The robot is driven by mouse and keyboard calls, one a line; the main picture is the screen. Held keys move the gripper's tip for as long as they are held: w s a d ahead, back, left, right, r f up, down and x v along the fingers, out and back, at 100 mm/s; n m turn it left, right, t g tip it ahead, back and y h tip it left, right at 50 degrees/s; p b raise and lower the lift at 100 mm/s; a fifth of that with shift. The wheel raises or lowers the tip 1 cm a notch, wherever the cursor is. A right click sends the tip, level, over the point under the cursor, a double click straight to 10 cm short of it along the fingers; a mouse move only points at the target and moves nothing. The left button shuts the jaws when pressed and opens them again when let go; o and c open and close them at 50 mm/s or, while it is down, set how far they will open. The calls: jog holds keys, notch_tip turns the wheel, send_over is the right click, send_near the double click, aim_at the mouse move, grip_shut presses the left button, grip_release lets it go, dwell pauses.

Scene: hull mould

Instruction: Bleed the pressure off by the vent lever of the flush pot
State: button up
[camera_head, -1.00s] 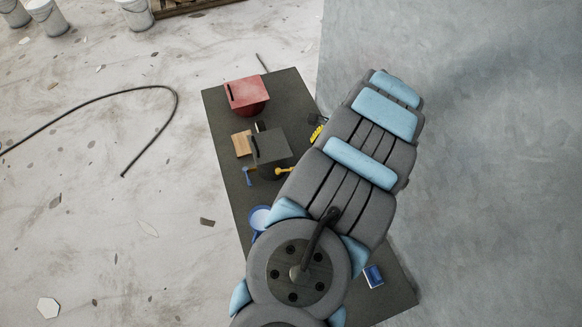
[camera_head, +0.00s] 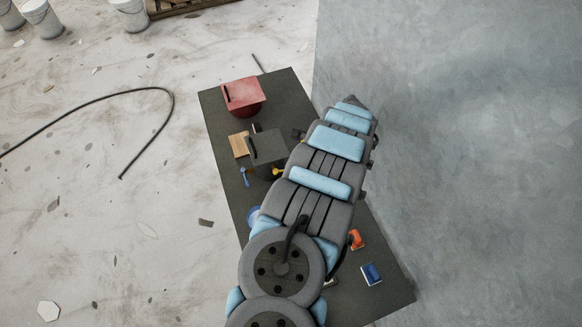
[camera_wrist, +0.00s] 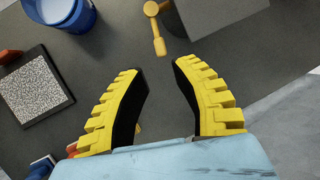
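The flush pot seems to be the dark grey box-shaped vessel (camera_head: 267,147) on the dark table, with a blue lever (camera_head: 244,176) and a yellow lever (camera_head: 278,171) at its near side. In the wrist view the grey box (camera_wrist: 222,12) is at the top right. The yellow lever (camera_wrist: 156,28) hangs just beyond my fingertips, between their lines and apart from them. I cannot tell which lever is the vent lever. My gripper (camera_wrist: 161,70) is open and empty, with yellow ribbed fingers and black pads. In the head view my arm hides most of it.
A red box-shaped vessel (camera_head: 243,96) stands at the table's far end; a wooden block (camera_head: 239,145) lies left of the grey box. A blue bucket (camera_wrist: 84,18) and a speckled panel (camera_wrist: 36,84) are left in the wrist view. Orange (camera_head: 356,240) and blue (camera_head: 371,273) items lie at right.

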aim_at(284, 171)
jog(key=x, duration=0.8)
jog(key=shift+f+b, duration=0.25)
jog(key=shift+b, duration=0.15)
jog(key=shift+a+f, duration=0.3)
jog(key=shift+f, duration=0.1)
grip_shut()
